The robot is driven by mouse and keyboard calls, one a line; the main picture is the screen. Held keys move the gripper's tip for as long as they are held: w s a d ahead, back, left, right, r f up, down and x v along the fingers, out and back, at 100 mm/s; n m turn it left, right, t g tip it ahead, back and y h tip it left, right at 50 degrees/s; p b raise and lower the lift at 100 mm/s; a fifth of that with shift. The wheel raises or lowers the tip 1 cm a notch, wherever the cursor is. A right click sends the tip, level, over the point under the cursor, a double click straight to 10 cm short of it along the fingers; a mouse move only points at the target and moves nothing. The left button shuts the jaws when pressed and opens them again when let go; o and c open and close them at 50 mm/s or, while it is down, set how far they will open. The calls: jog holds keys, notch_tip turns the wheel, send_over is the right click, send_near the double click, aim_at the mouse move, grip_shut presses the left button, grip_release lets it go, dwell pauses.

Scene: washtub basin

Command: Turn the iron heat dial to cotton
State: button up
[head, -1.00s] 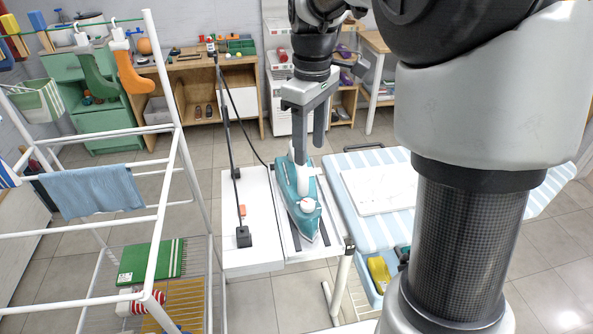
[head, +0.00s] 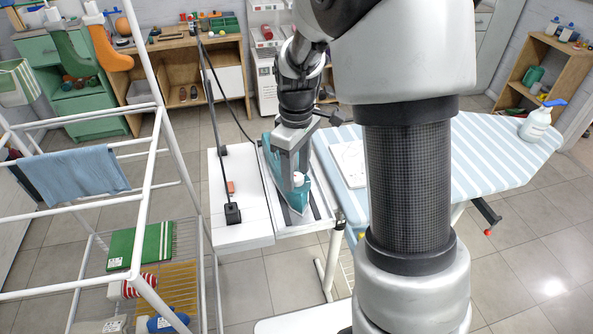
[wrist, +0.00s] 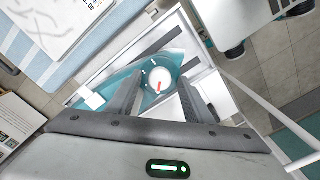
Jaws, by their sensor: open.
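The teal iron (head: 293,205) rests on a white tray (head: 318,219) with dark strips at the end of the ironing board. Its white round heat dial (wrist: 160,79) with a red pointer mark shows in the wrist view, between and just beyond my fingers; in the head view the dial (head: 298,180) is partly hidden by my gripper. My gripper (head: 291,184) points down over the iron and is open, as the wrist view (wrist: 161,100) also shows, with one finger on either side of the dial. I cannot tell whether the fingers touch it. Label marks around the dial are too small to read.
A white shelf with a black cord post (head: 233,213) adjoins the tray on the left. The striped ironing board (head: 480,160) extends right with a white spray bottle (head: 536,123). A white drying rack (head: 150,185) with a blue towel (head: 75,180) stands left.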

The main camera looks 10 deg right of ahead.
jog(key=c, duration=1.1)
jog(key=shift+o, duration=0.2)
